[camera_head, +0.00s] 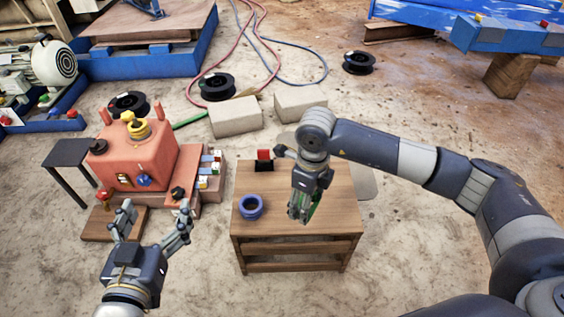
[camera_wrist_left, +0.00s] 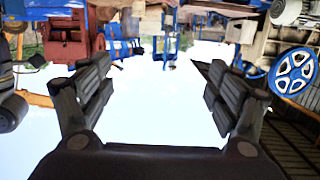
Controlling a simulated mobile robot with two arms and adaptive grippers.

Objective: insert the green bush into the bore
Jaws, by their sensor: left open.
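My left gripper (camera_head: 155,212) is open and empty at the lower left, fingers spread, in front of the red machine. Its fingers also show wide apart in the left wrist view (camera_wrist_left: 160,88), with nothing between them. My right gripper (camera_head: 301,212) points down over the right part of the small wooden table (camera_head: 282,228). The green bush (camera_head: 316,204) shows at its fingers, mostly hidden by them; I cannot tell whether they are shut on it or whether it touches the table. A blue ring with a dark round opening (camera_head: 251,207) sits on the table to the left of the right gripper.
The red machine (camera_head: 130,160) with yellow and red knobs stands left of the table. A red-and-black item (camera_head: 264,160) is at the table's back edge. Pale blocks (camera_head: 236,116), black reels (camera_head: 217,87) and hoses lie on the floor behind. The table's front left is clear.

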